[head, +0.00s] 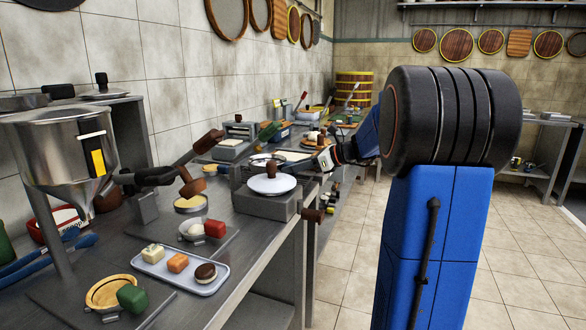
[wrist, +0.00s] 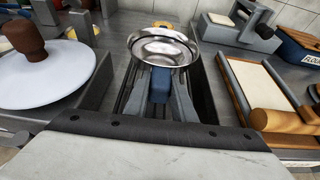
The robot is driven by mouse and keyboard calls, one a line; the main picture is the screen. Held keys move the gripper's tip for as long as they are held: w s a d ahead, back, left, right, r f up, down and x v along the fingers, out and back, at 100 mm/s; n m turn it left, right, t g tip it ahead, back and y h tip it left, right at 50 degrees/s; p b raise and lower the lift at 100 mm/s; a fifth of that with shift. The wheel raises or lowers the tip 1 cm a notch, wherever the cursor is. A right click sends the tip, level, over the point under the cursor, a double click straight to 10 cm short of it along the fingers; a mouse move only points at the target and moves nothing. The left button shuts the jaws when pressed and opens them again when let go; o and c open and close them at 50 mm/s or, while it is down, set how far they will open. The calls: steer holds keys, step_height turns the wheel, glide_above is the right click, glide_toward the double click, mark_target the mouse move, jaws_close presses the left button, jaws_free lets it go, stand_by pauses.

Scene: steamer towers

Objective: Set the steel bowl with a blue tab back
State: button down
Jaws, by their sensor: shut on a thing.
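The steel bowl (wrist: 163,46) shows in the wrist view at the top middle, round and shiny, and it looks empty. Its blue tab (wrist: 160,79) points toward me. My gripper (wrist: 160,92) is shut on the blue tab, one finger on each side. The bowl is beyond the fingertips, over or at the far end of a dark recess in the counter; I cannot tell whether it touches anything below.
A white lid (wrist: 45,72) with a brown knob is left of the gripper. A wooden board with a rolling pin (wrist: 281,122) is at the right, with a blue flour box (wrist: 300,49) behind. A tray (head: 182,271) of food pieces lies on the near counter.

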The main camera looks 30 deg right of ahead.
steer(key=shift+f, duration=0.5)
stand_by(0.4)
steer(key=c, duration=1.4)
jaws_free()
steer(key=v, duration=1.7)
steer(key=shift+s, duration=0.15)
steer(key=shift+d+r, duration=0.1)
steer(key=shift+d, duration=0.05)
